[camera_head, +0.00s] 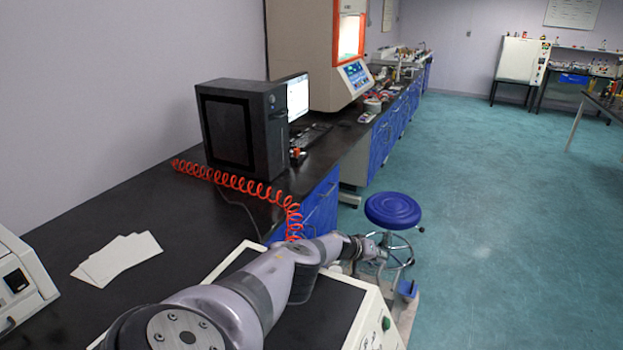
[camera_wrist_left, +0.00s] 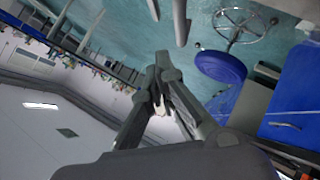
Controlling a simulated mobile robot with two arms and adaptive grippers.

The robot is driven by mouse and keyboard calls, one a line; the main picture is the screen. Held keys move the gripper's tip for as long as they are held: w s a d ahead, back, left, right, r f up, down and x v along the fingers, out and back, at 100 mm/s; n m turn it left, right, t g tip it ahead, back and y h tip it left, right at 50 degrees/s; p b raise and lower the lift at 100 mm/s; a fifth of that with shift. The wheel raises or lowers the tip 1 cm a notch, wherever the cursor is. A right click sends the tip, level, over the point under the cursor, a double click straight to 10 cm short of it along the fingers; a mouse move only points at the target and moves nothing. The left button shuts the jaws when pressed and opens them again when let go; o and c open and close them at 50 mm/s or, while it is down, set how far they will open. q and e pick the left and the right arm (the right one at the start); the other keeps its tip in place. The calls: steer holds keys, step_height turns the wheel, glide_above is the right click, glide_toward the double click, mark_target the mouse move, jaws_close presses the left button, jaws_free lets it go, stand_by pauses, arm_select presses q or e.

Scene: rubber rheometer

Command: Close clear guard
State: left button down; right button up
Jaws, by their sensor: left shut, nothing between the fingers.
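I cannot make out a clear guard in either view. A tall cream machine (camera_head: 300,50) with an orange-framed, brightly lit window (camera_head: 348,38) stands on the bench at the back. A low cream machine with a dark top (camera_head: 335,312) lies under my left arm in front. My left gripper (camera_head: 378,250) is at the end of the arm, over the bench's right edge and apart from the tall machine. In the left wrist view its fingers (camera_wrist_left: 160,103) come together with nothing between them. My right gripper is not in view.
A blue stool (camera_head: 393,210) stands on the floor beside the gripper. A black computer tower (camera_head: 243,128), a monitor (camera_head: 298,97) and a coiled orange hose (camera_head: 235,183) occupy the bench. White sheets (camera_head: 118,258) lie at the left. The floor at right is open.

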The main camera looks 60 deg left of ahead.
arm_select(q)
steer(key=shift+w+d+f+g+y+b, duration=0.15)
steer(key=shift+d+f, duration=0.1)
steer(key=shift+f, duration=0.25)
steer(key=shift+w+d+f+g+y+b, duration=0.15)
steer(key=shift+d+f, duration=0.1)
steer(key=shift+f, duration=0.2)
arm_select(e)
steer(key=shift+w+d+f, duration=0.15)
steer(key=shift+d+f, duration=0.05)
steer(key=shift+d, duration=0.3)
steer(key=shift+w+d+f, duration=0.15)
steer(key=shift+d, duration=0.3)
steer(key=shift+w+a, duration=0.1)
arm_select(q)
steer(key=shift+r, duration=0.15)
steer(key=shift+w+r, duration=0.15)
steer(key=shift+r, duration=0.4)
step_height(320, 180, up, 9)
steer(key=shift+s+f, duration=0.2)
